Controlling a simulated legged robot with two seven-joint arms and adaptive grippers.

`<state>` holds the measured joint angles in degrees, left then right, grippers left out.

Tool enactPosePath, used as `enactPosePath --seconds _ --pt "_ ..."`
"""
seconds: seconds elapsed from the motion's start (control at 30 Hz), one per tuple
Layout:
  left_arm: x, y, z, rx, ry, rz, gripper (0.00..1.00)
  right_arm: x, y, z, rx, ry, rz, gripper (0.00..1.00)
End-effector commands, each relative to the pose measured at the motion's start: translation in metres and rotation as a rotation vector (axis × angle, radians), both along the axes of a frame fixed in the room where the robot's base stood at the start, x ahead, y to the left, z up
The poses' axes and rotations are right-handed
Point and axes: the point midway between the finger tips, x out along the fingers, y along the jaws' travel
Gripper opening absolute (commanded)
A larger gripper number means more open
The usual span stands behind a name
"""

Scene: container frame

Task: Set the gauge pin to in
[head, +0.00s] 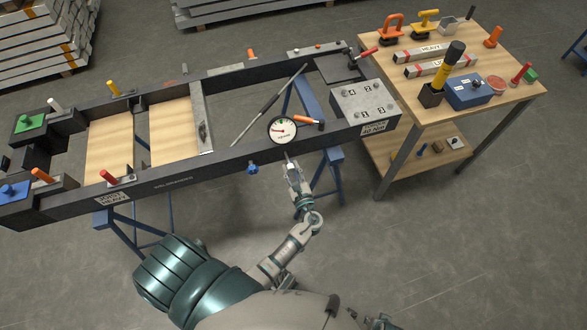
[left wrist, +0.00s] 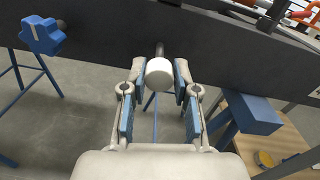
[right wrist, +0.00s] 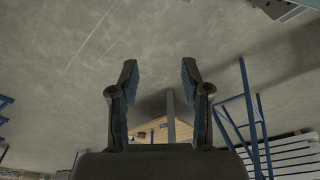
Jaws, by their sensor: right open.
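The gauge pin shows in the left wrist view as a round white knob (left wrist: 159,72) on a dark shaft that sticks out of the frame's front wall. My left gripper (head: 291,168) is at that wall, just below the round dial gauge (head: 283,130). In the left wrist view its two blue-padded fingers (left wrist: 158,84) stand apart on either side of the knob, with small gaps visible.
The dark container frame (head: 170,178) spans the view on blue trestles (head: 333,185). A blue star knob (head: 252,168) juts from the front wall left of my left gripper. An orange-handled tool (head: 306,120) lies by the gauge. A wooden bench (head: 500,95) with tools stands at right.

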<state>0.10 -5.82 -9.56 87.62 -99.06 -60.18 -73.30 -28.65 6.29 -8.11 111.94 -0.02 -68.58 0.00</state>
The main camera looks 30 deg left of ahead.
Motion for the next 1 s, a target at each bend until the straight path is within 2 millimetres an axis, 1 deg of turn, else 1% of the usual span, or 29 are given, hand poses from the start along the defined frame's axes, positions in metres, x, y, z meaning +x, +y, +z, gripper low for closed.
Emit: enactPosePath --seconds 0.03,0.23,0.37,0.47,0.6,0.7,0.73,0.77,0.8,0.83,1.0 --pt "0.004 -0.005 0.002 -0.002 -0.006 -0.018 0.00 0.000 0.000 0.000 -0.001 0.000 0.000 0.47" --pt "0.006 -0.003 0.003 -0.004 -0.007 -0.019 0.00 0.000 0.001 0.000 0.001 0.000 0.000 0.47" --pt "0.015 0.007 0.003 0.000 -0.005 -0.017 0.00 0.002 0.005 0.001 0.009 -0.008 0.000 0.47" --pt "0.022 0.016 0.003 0.000 -0.003 -0.015 0.00 0.002 0.006 -0.001 0.011 -0.011 0.002 0.47" --pt "0.023 0.018 0.002 -0.001 -0.003 -0.014 0.00 -0.004 0.003 -0.009 0.004 0.008 0.002 0.47" --pt "0.023 0.018 0.002 0.000 -0.003 -0.015 0.00 -0.004 0.000 -0.010 -0.001 0.009 0.001 0.47" --pt "0.023 0.018 0.002 -0.001 -0.004 -0.016 0.29 -0.003 -0.001 -0.009 -0.002 0.008 0.001 0.47" --pt "0.023 0.018 0.002 -0.002 -0.004 -0.017 0.37 -0.003 -0.001 -0.009 -0.002 0.007 0.001 0.47" --pt "0.023 0.018 0.002 -0.002 -0.004 -0.016 0.47 -0.002 -0.001 -0.009 -0.002 0.006 0.001 0.47" --pt "0.023 0.019 0.002 -0.002 -0.004 -0.016 0.54 -0.002 -0.001 -0.008 -0.002 0.005 0.001 0.47" --pt "0.022 0.018 0.002 -0.002 -0.005 -0.015 0.54 -0.001 -0.001 -0.007 -0.002 0.002 0.001 0.47"
